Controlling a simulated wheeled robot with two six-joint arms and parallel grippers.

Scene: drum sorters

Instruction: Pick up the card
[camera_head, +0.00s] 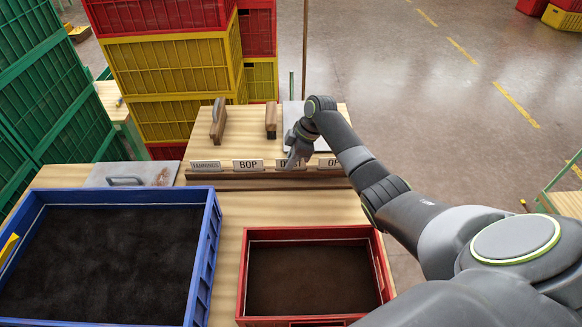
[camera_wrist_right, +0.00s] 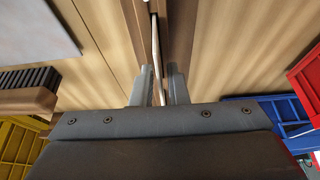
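Several white label cards stand in a row in a slotted wooden rail (camera_head: 262,173) at the front of a wooden board. One card (camera_head: 248,163) reads BOP; the card to its right (camera_head: 283,165) is partly hidden by my right gripper (camera_head: 296,157). In the right wrist view, a thin pale card edge (camera_wrist_right: 155,50) runs between the two fingers of my right gripper (camera_wrist_right: 159,88). The fingers straddle it with a narrow gap, pointing down at the rail. My left gripper is in neither view.
A blue tray (camera_head: 208,250) and a red tray (camera_head: 312,233), both with dark contents, stand in front of the rail. Two wooden-handled brushes (camera_head: 218,122) (camera_head: 271,121) stand behind it. A metal plate with a handle (camera_head: 150,174) lies left. Stacked crates (camera_head: 175,65) rise behind.

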